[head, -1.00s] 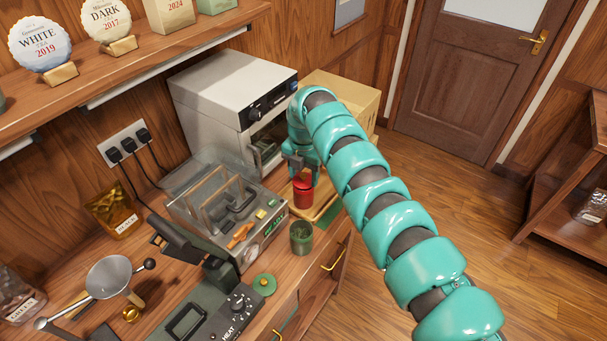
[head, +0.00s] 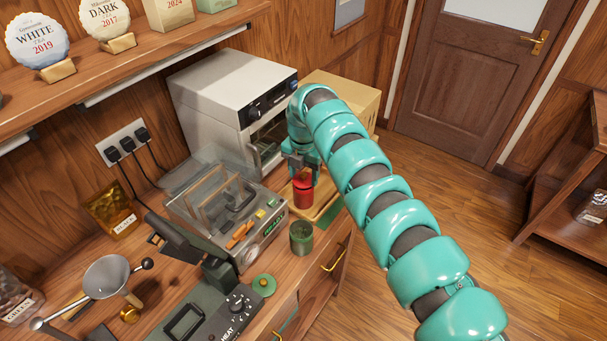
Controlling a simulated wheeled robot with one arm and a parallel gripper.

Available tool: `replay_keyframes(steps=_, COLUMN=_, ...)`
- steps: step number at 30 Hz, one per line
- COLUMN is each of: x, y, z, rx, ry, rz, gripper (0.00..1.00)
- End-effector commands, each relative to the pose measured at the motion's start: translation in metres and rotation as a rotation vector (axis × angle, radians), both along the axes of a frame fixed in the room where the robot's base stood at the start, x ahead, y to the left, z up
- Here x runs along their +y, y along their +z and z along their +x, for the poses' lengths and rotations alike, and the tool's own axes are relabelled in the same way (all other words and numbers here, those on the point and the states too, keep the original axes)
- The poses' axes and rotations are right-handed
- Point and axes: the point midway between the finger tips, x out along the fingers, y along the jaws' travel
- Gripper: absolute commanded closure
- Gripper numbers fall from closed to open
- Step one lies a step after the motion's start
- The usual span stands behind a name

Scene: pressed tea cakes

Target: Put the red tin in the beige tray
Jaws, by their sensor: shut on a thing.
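The red tin (head: 303,193) is upright at the beige tray (head: 326,204), which lies on the counter in front of the white oven. My gripper (head: 302,174) points down over the tin and is shut on its upper part. The tin shows against the tray's surface; I cannot tell whether its base touches the tray. My teal arm hides part of the tray's far side.
A green open tin (head: 301,238) stands just in front of the tray, with a green lid (head: 264,285) nearby. A clear-covered machine (head: 226,205) is at the left. The white oven (head: 233,98) and a cardboard box (head: 344,97) stand behind.

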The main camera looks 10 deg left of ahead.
Motion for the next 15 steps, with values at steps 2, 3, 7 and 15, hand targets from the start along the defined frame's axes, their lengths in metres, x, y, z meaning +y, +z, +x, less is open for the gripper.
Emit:
replay_keyframes(steps=2, x=-0.0001, y=-0.0004, z=0.0002, rx=0.000, ry=0.000, rz=0.000, gripper=0.67)
replay_keyframes(steps=3, x=0.0000, y=-0.0002, z=0.0001, rx=0.000, ry=0.000, rz=0.000, gripper=0.67)
replay_keyframes(steps=7, x=0.0000, y=0.0001, z=0.0000, rx=0.000, ry=0.000, rz=0.000, gripper=0.67)
replay_keyframes(steps=15, x=0.0000, y=0.0001, z=0.0001, rx=0.000, ry=0.000, rz=0.000, gripper=0.35)
